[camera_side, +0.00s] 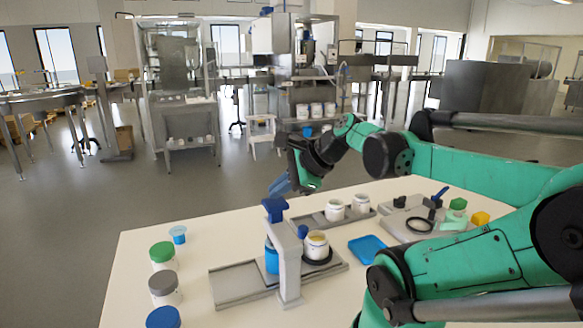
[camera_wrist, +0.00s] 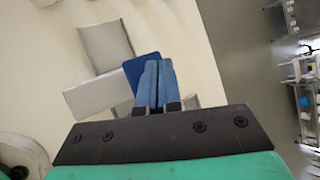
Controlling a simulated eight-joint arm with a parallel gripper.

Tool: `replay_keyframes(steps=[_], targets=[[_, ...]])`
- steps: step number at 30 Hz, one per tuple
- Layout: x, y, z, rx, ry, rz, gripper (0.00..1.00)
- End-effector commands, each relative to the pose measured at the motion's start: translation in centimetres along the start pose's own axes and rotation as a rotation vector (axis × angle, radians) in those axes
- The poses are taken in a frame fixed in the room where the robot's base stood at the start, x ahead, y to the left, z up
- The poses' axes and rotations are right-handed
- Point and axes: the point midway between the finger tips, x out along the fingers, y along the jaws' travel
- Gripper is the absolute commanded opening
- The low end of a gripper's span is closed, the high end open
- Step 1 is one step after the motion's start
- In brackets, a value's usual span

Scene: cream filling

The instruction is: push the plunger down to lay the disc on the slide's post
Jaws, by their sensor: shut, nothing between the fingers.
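The plunger's blue head (camera_side: 274,208) tops the grey press stand (camera_side: 289,262). Its blue head (camera_wrist: 138,68) also shows in the wrist view, partly behind my fingers. My gripper (camera_side: 280,187) is shut and empty, its blue fingers pointing down just above the plunger head in the side view. In the wrist view the closed fingers (camera_wrist: 155,78) overlap the blue head; I cannot tell whether they touch it. The grey slide (camera_side: 236,282) lies at the foot of the stand. A blue cylinder (camera_side: 271,260) stands behind the stand's column. I cannot make out the disc or the post.
An open cream-filled jar (camera_side: 317,244) stands on a black ring right of the stand. White jars (camera_side: 335,210) stand on a tray behind. A blue tray (camera_side: 367,248) lies to the right. Lidded jars (camera_side: 162,256) line the left side.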

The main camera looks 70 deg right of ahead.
Motion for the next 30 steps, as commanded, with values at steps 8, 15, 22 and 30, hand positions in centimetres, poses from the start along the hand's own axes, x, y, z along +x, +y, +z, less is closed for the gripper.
replay_keyframes(steps=[8,15,22,30], targets=[[0.24,0.15,-0.17,0.0,0.0,0.0,0.0],[0.44,0.29,-0.32,0.0,0.0,0.0,0.0],[0.64,0.44,-0.47,0.0,0.0,0.0,0.0],[0.86,0.61,-0.63,0.0,0.0,0.0,0.0]])
